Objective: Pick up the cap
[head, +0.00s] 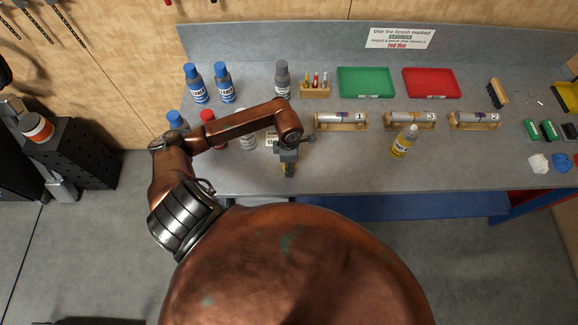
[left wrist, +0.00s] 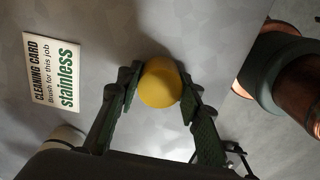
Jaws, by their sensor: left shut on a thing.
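My left gripper (head: 289,172) is over the front edge area of the grey bench in the head view, with its arm coming in from the left. In the left wrist view, the left gripper (left wrist: 160,88) has its two dark green fingers shut on a round yellow cap (left wrist: 159,84), one finger on each side. I cannot tell whether the cap touches the bench. My right gripper is in neither view.
A cleaning card (left wrist: 53,74) reading "stainless" lies beside the gripper. Bottles, including a grey one (head: 282,80) and a yellow one (head: 404,142), stand around. Numbered cylinders on wooden stands, a green tray (head: 366,95) and a red tray (head: 431,96) lie further right.

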